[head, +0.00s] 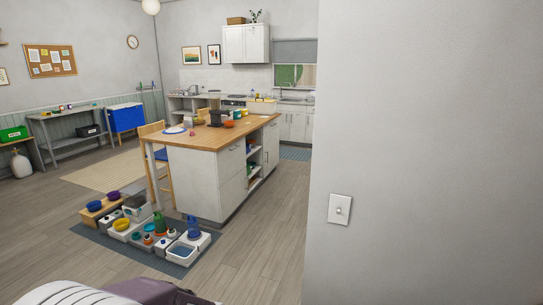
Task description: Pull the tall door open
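No tall door that I can make out shows in the head view. The doors I see are the short ones of the white wall cabinet (246,43) at the back and the fronts of the kitchen island (205,185), all of which look shut. A white and dark purple part of my own body shows at the bottom left edge. Neither gripper can be made out.
A grey wall (430,110) with a light switch (339,210) fills the right side, close to me. Pet bowls and bins stand on a blue-grey mat (88,232) before the island. The wooden floor (265,235) between island and wall is clear.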

